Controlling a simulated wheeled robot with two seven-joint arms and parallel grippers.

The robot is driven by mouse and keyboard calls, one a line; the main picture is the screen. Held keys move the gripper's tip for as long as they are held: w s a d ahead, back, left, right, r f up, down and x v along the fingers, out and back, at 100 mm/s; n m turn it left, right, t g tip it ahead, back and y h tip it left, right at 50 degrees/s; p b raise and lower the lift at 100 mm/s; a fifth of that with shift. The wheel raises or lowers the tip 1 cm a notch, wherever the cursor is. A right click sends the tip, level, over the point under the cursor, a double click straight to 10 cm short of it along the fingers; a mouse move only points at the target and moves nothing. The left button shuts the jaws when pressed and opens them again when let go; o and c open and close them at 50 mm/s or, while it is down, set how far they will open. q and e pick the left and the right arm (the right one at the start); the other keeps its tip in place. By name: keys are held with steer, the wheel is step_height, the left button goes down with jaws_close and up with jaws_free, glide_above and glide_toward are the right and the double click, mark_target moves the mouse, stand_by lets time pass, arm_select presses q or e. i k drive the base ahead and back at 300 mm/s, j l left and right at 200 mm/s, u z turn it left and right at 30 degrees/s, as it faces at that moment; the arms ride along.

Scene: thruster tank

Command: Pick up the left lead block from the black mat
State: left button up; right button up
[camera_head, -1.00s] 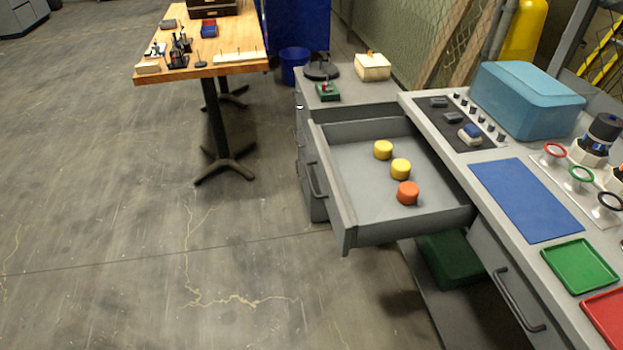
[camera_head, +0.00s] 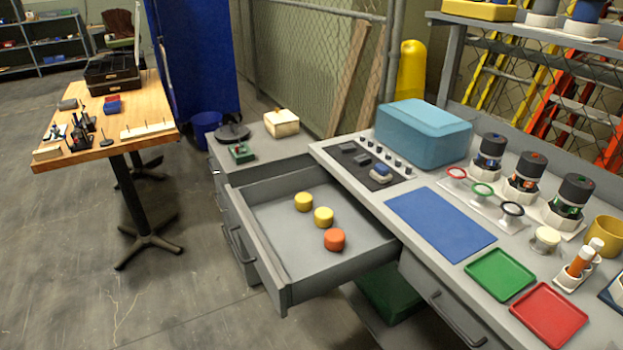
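The black mat (camera_head: 351,165) lies on the grey workbench, left of the blue box. On it are two small dark grey blocks, one at the far left end (camera_head: 347,148) and one near the middle (camera_head: 362,159). A third block (camera_head: 381,170), with a pale body and a bluish top, sits toward the near right end. The far left block appears to be the left lead block. Neither of my grippers is in view.
A row of small knobs (camera_head: 385,155) borders the mat. A blue box (camera_head: 425,133) stands behind. A blue sheet (camera_head: 440,225) lies to the right.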

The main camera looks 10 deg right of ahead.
mark_target(344, 149)
steer(key=i+z, duration=0.85)
steer(key=z, duration=0.15)
